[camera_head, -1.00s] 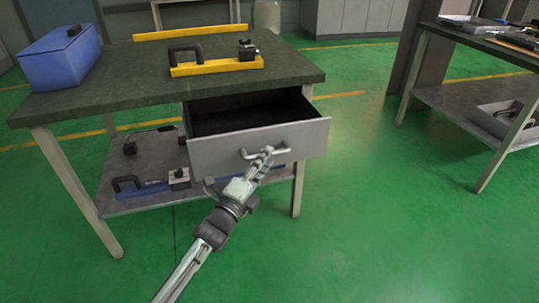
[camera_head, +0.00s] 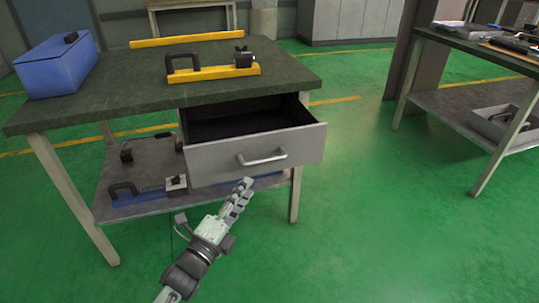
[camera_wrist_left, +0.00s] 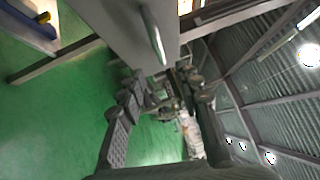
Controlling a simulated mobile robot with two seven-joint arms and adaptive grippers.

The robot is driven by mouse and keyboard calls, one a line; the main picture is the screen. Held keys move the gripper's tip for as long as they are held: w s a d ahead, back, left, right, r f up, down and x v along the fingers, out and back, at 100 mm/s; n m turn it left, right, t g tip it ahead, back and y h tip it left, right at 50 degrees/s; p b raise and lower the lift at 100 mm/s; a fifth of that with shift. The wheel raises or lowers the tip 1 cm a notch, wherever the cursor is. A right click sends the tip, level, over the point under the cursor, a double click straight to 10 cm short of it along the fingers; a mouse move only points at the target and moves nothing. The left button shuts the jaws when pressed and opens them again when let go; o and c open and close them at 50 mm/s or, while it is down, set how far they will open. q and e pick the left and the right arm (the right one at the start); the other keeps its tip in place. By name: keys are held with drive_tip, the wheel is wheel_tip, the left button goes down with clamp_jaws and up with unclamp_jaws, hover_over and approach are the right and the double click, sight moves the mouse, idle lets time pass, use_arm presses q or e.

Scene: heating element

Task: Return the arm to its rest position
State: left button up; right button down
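My left gripper (camera_head: 243,186) is just below and in front of the drawer handle (camera_head: 262,158), apart from it. In the left wrist view its two fingers (camera_wrist_left: 160,82) are spread with nothing between them, so it is open. The grey drawer (camera_head: 218,160) under the dark-topped table (camera_head: 112,100) is pulled out and looks empty inside. Its handle also shows in the left wrist view (camera_wrist_left: 153,35), beyond the fingertips. My right gripper is not in view.
A blue box (camera_head: 57,68) and a yellow tool with a black handle (camera_head: 210,74) stand on the tabletop. Items lie on the lower shelf (camera_head: 145,205). A second table (camera_head: 465,105) is at the right. Green floor (camera_head: 380,220) between is clear.

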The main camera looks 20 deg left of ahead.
use_arm(q)
drive_tip(key=shift+f, duration=0.1)
drive_tip(key=s+a+f+n+g+y, duration=0.2)
drive_tip(key=s+a+f+n+g, duration=0.15)
drive_tip(key=f+n, duration=0.4)
drive_tip(key=s+a+f+n+g+y, duration=0.25)
drive_tip(key=f+n+g, duration=0.25)
drive_tip(key=f, duration=0.6)
drive_tip(key=s+f+n+g, duration=0.4)
drive_tip(key=s+f, duration=0.1)
drive_tip(key=s, duration=0.3)
drive_tip(key=s+f+n+g, duration=0.3)
drive_tip(key=s+f+n, duration=0.1)
drive_tip(key=s, duration=0.5)
drive_tip(key=shift+s+f+g, duration=0.25)
drive_tip(key=shift+f+g, duration=0.1)
drive_tip(key=shift+f, duration=0.4)
